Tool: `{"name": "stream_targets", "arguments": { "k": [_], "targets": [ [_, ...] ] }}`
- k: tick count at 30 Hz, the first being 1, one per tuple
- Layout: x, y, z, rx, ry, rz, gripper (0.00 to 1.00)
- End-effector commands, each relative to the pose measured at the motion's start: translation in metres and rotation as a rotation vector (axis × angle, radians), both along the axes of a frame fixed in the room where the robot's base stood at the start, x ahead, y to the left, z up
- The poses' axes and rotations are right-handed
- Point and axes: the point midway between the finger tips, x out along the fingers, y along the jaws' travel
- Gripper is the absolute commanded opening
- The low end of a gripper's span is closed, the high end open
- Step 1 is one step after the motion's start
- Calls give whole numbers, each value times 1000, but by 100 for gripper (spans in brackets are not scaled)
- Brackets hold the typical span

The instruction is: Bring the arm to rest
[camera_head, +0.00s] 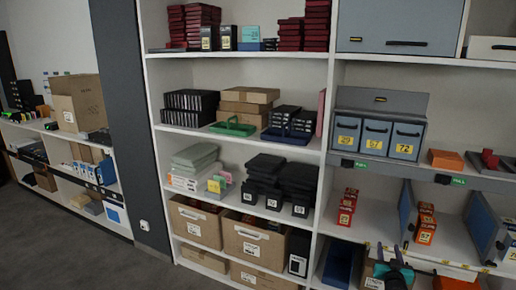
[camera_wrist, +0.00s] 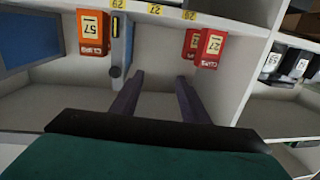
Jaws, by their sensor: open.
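My gripper (camera_wrist: 161,78) shows in the wrist view with its two dark purple fingers apart and nothing between them. The fingers point into a white shelf compartment (camera_wrist: 160,55), in the gap between an orange box marked 57 (camera_wrist: 92,33) and red boxes (camera_wrist: 208,48). They look clear of both.
Grey numbered bins (camera_head: 376,137) sit above. Cartons (camera_head: 254,243) fill the lower middle shelves. Grey floor (camera_head: 60,245) is clear at the left.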

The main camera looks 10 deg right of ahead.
Motion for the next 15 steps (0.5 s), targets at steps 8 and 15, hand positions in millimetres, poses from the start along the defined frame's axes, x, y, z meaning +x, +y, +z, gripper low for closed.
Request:
{"name": "stream_targets", "arguments": {
  "k": [8, 15],
  "targets": [
    [30, 116, -66, 71, 74, 132, 41],
    [23, 203, -144, 159, 233, 179, 41]
  ]
}}
